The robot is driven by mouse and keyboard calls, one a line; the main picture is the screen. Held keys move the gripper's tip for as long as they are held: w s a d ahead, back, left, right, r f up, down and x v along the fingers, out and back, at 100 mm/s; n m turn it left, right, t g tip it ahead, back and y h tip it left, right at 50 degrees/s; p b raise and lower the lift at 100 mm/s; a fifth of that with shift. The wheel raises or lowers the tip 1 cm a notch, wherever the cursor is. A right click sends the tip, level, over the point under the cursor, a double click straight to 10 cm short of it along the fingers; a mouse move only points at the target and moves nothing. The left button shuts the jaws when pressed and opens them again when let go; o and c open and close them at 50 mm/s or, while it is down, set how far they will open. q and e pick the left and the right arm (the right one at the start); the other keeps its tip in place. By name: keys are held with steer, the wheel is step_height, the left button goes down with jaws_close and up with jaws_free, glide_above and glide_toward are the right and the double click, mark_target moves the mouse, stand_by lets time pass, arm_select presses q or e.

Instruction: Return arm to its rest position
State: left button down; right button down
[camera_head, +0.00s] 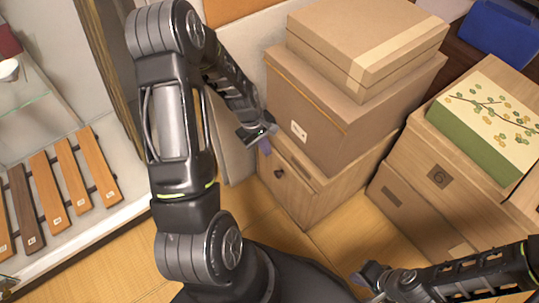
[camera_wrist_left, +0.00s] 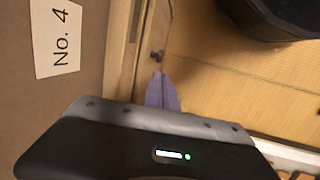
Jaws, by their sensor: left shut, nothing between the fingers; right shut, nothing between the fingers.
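My left gripper (camera_head: 265,146) is shut and empty beside the stacked cardboard boxes. In the left wrist view its purple fingertips (camera_wrist_left: 163,92) are together with nothing between them. A brown box with a "No. 4" label (camera_wrist_left: 57,38) is close by on the left of that view. My right gripper (camera_head: 368,274) is at the lower right of the head view, low over the floor, shut and empty.
A large cardboard box (camera_head: 340,125) carries a smaller box (camera_head: 330,40) on a wooden drawer cabinet (camera_head: 320,195). More boxes (camera_head: 420,200) stand on the right, one with a green side and leaf-patterned top (camera_head: 485,115). Shelves with wooden tags (camera_head: 75,175) are left. Tatami floor (camera_head: 285,240) is partly clear.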

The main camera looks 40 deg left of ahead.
arm_select(q)
steer(key=shift+v, duration=1)
